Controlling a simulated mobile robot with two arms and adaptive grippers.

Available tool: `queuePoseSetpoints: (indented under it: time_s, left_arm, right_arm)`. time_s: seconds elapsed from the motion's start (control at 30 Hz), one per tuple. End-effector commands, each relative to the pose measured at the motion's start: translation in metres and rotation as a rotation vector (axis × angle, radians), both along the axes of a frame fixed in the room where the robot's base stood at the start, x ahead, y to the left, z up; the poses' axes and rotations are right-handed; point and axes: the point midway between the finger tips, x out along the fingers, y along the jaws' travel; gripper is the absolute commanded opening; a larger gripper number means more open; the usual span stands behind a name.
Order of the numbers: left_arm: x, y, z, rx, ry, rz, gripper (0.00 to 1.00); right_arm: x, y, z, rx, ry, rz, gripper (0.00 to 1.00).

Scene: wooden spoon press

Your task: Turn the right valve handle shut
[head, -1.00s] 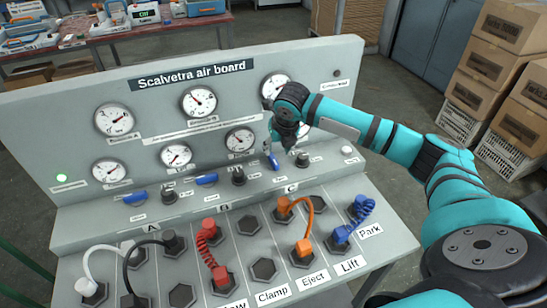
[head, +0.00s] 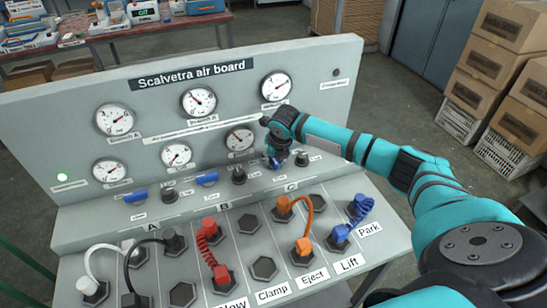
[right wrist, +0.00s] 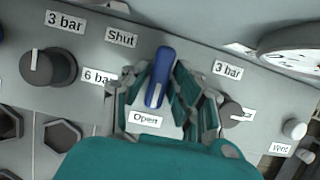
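The right valve handle (right wrist: 160,76) is a blue lever, lengthwise up and down in the right wrist view. Its lower end is near the "Open" label (right wrist: 145,118); the "Shut" label (right wrist: 121,39) is at its upper left. In the head view the handle (head: 273,163) is partly hidden by my right gripper (head: 275,155). The gripper's teal fingers (right wrist: 158,90) stand apart on either side of the handle. A gap shows on the left; I cannot tell whether the right finger touches. My left gripper is not in view.
A dark knob (right wrist: 48,67) is left of the handle, another (right wrist: 232,113) and a white button (right wrist: 294,129) right of it. Two other blue handles (head: 134,196) (head: 207,179) lie across the board (head: 335,95). Gauges stand behind; sockets with coloured hoses are in front.

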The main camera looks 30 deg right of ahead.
Motion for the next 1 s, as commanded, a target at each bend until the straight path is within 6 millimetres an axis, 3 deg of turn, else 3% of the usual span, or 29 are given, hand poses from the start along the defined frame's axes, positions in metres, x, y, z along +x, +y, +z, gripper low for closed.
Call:
queuePoseSetpoints:
  time_s: [0.03,0.17,0.57,1.0]
  left_arm:
    - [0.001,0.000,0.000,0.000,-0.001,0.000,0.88]
    - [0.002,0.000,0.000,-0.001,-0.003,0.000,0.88]
    - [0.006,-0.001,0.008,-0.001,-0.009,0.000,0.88]
    - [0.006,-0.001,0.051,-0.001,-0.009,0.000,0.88]
  right_arm:
    - [0.000,0.000,0.000,0.001,0.000,0.000,0.16]
    - [0.000,0.001,0.000,0.002,0.000,0.001,0.00]
    - [0.000,0.001,0.002,0.001,0.001,-0.038,0.00]
    - [0.000,0.003,0.004,0.002,0.003,-0.356,0.00]
